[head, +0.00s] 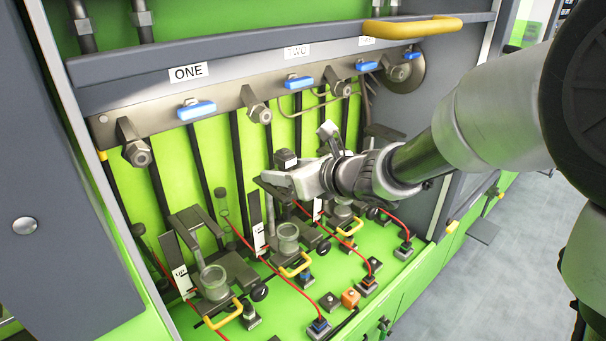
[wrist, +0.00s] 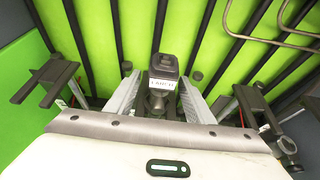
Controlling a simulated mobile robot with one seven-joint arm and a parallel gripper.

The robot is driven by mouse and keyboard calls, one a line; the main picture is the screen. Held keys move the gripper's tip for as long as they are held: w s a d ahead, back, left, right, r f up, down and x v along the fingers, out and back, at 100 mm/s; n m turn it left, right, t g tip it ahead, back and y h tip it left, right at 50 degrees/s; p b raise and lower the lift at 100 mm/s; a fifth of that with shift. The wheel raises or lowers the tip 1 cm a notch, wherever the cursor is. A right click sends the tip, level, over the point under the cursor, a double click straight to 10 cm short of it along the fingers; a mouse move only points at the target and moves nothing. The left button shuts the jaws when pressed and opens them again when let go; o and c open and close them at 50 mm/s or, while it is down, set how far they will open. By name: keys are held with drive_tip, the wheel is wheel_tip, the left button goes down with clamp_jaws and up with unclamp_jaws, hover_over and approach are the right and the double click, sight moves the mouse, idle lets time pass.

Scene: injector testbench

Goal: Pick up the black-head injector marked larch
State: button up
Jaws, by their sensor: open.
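The black-head injector marked larch (wrist: 164,66) stands upright in the wrist view, its white label facing the camera. Its dark body runs down between the two fingers of my gripper (wrist: 160,80). The fingers are open, one on each side, and I see a gap on both sides of the injector. Its lower end is hidden behind my gripper's body. In the head view, its black head (head: 286,158) shows just above my gripper (head: 280,178), in front of the green back wall.
A rail with blue-handled valves (head: 197,110) and nozzles (head: 136,150) runs above. Holders with glass cups (head: 213,282), yellow handles (head: 228,315) and red cables stand on the green bench below. Dark vertical pipes (head: 203,185) line the wall. In the wrist view, dark brackets (wrist: 45,80) flank both sides.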

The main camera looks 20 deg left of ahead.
clamp_jaws()
drive_tip(key=shift+r, duration=0.1)
idle(0.3)
